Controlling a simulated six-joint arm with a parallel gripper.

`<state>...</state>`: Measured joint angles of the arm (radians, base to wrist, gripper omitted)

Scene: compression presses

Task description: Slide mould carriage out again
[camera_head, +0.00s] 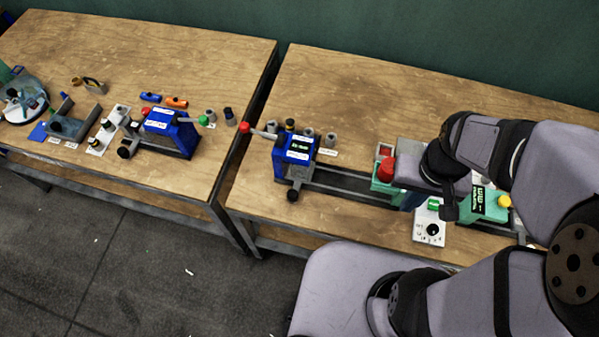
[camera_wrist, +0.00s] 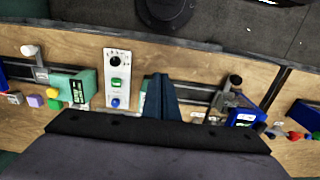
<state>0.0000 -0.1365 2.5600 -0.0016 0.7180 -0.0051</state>
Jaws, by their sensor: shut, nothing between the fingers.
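My gripper (camera_wrist: 162,98) is shut and empty, a dark blue pair of fingers over the bench in the wrist view. In the head view its fingers (camera_head: 411,199) are partly hidden by my arm, left of the white control box (camera_head: 429,234). A dark rail track (camera_head: 350,187) runs between a blue press unit (camera_head: 294,158) and a green unit (camera_head: 490,206). A teal block (camera_head: 379,187) by a red knob (camera_head: 388,170) stands at the track beside my gripper. I cannot tell which part is the mould carriage, nor whether the fingers touch anything.
The control box also shows in the wrist view (camera_wrist: 116,64), left of my gripper. Several small cylinders stand behind the blue unit. A second bench (camera_head: 190,50) with another blue press (camera_head: 170,135) stands at left, across a gap. Bare wood lies behind the track.

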